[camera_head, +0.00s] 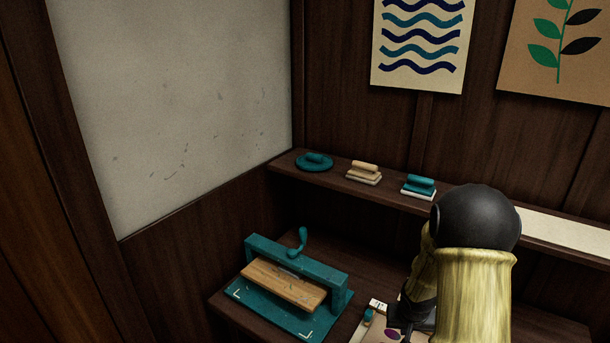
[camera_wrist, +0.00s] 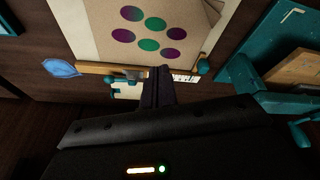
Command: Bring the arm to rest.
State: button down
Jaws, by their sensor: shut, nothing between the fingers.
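My arm, with a black rounded joint and yellow links, stands at the lower right of the head view. My gripper (camera_wrist: 158,78) shows in the wrist view as dark fingers closed together with nothing between them. It is over the table near a sheet with purple and green dots (camera_wrist: 130,48), which also shows partly in the head view (camera_head: 378,332). In the head view my arm hides much of that sheet and the gripper's fingertips cannot be made out clearly.
A teal press (camera_head: 300,260) with a wooden board (camera_head: 284,284) stands on the table, left of my arm. A shelf (camera_head: 330,175) behind carries a teal round tool (camera_head: 314,161) and two block-handled tools (camera_head: 364,171). A pale screen panel (camera_head: 175,100) stands at left.

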jog(key=s+a+r+n, duration=0.1)
jog(key=s+a+r, duration=0.4)
jog(key=s, duration=0.3)
jog(key=s+a+r+n+y+b, duration=0.1)
jog(key=s+a+r, duration=0.5)
jog(key=s, duration=0.2)
jog(key=shift+s+a+r+g, duration=0.15)
jog(key=shift+a+g, duration=0.05)
jog(key=shift+g, duration=0.2)
jog(key=shift+d, duration=0.1)
dwell(1.9)
